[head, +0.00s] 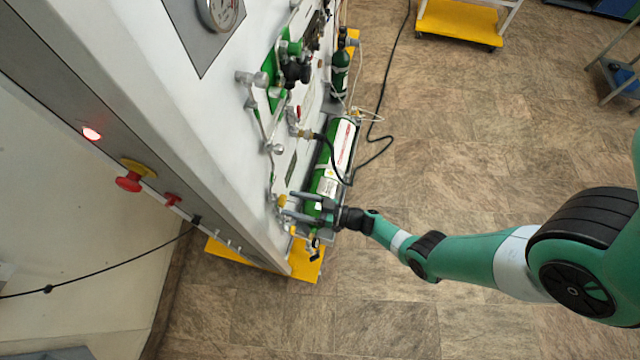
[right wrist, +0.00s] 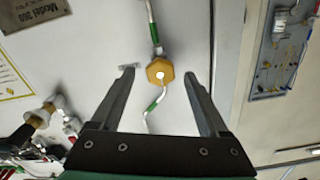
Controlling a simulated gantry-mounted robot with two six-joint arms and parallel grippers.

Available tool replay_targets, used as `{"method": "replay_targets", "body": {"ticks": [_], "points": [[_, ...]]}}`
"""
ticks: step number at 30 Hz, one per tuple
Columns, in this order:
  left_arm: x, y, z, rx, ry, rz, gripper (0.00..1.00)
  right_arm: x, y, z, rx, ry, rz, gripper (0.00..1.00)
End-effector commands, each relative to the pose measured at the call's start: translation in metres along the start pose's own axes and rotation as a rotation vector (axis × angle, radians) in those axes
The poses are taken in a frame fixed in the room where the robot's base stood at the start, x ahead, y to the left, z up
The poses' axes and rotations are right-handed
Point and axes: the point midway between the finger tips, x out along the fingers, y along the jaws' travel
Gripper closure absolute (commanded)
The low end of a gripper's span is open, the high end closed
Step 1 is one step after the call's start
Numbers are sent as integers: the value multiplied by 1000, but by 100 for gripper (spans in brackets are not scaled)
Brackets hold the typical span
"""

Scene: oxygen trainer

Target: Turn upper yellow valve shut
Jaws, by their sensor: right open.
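A yellow hexagonal valve knob (right wrist: 160,71) with a pale centre sits on the white panel in the right wrist view. A white and green tube runs from it above and below. My right gripper (right wrist: 159,76) is open, with one finger on each side of the knob and a clear gap to both. In the head view the right gripper (head: 290,204) reaches the panel's lower end, and a small yellow knob (head: 282,200) shows at its fingertips. I cannot tell how deep the fingers are around the knob. My left gripper is not in view.
A green and white cylinder (head: 335,160) lies beside the panel close to my right gripper. Other fittings (head: 293,72) and a black hose (head: 375,155) are further up. A red knob (head: 128,183) is on the panel's side. The tiled floor at right is open.

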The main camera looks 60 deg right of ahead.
Motion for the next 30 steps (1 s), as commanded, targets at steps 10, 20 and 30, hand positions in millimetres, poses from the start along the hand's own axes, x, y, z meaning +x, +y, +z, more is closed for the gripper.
{"method": "replay_targets", "body": {"ticks": [10, 20, 30], "points": [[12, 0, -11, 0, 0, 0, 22, -79, 1, -2, 2, 1, 9, 22], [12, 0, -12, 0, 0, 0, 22, -102, -1, 0, 1, 0, 0, 22], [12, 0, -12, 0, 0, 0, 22, -102, -1, 0, 1, 0, -1, 22]]}}
